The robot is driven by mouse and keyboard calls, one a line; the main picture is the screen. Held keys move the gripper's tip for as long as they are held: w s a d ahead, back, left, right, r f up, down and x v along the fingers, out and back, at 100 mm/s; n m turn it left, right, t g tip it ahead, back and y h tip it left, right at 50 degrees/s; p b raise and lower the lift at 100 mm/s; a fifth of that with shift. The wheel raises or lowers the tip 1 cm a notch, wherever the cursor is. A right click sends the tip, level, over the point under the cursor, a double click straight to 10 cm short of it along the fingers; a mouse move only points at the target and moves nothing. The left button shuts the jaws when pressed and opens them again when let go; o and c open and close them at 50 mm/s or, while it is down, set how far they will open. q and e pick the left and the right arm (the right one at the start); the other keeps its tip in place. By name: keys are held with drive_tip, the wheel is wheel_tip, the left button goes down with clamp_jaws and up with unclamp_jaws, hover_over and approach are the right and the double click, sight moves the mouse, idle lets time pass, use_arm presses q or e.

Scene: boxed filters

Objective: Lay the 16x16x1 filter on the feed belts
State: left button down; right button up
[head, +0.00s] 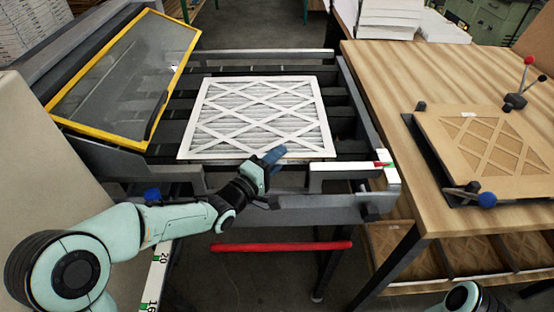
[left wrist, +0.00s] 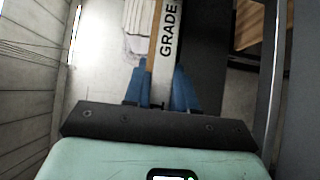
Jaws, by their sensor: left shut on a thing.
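The filter (head: 262,112), a square white pleated panel with a diamond lattice in a pale frame, is over the dark feed belts (head: 345,122). It looks about level; I cannot tell whether its whole underside touches the belts. My left gripper (head: 274,155) is at the middle-right of its near edge, blue fingers shut on the frame. In the left wrist view the blue fingers (left wrist: 161,90) sit on either side of the filter's white edge (left wrist: 167,40), printed "GRADE". My right gripper is not in view; only a piece of my right arm shows at the bottom right.
A yellow-framed clear guard (head: 125,75) stands tilted at the left of the belts. A metal rail (head: 300,205) runs along the near side. A wooden table (head: 395,75) at the right holds a brown lattice panel (head: 490,150) in a fixture with coloured knobs.

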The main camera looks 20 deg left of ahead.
use_arm(q)
drive_tip(key=shift+f, duration=0.25)
drive_tip(key=c, duration=0.9)
unclamp_jaws()
drive_tip(key=shift+r, duration=0.2)
drive_tip(key=shift+s+a+r, duration=0.15)
drive_tip(key=shift+s, duration=0.2)
drive_tip(key=v, duration=1.1)
drive_tip(key=shift+s, duration=0.2)
drive_tip(key=shift+f, duration=0.2)
